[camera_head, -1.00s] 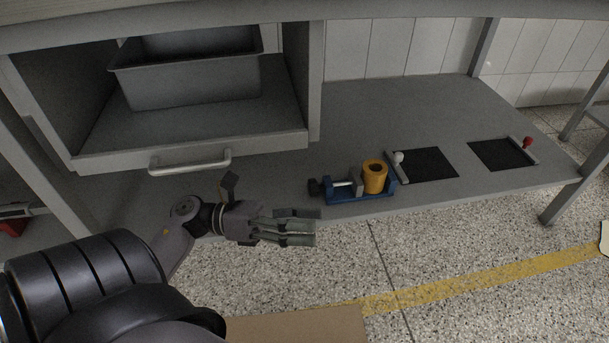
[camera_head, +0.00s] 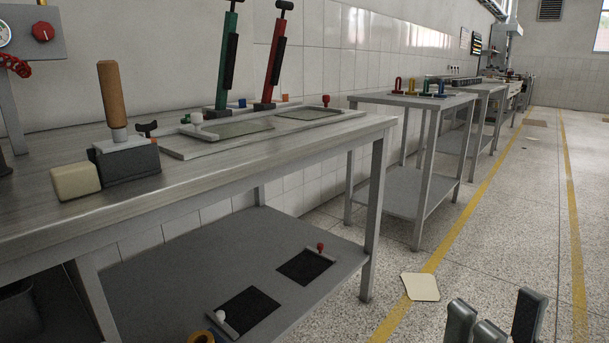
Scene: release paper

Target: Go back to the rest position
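My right gripper (camera_head: 495,318) shows at the bottom right edge, with only its dark fingers in view. The fingers stand apart with nothing seen between them. A cream sheet of paper (camera_head: 420,287) lies flat on the speckled floor, left of and above the fingers in the picture and apart from them. It lies across the edge of the yellow floor line. My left gripper is out of view.
A grey workbench (camera_head: 225,178) fills the left, with tools on top and a lower shelf (camera_head: 170,275). Its front leg (camera_head: 373,220) stands beyond the paper's left side. Another table (camera_head: 400,185) stands behind. The floor aisle at right is clear.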

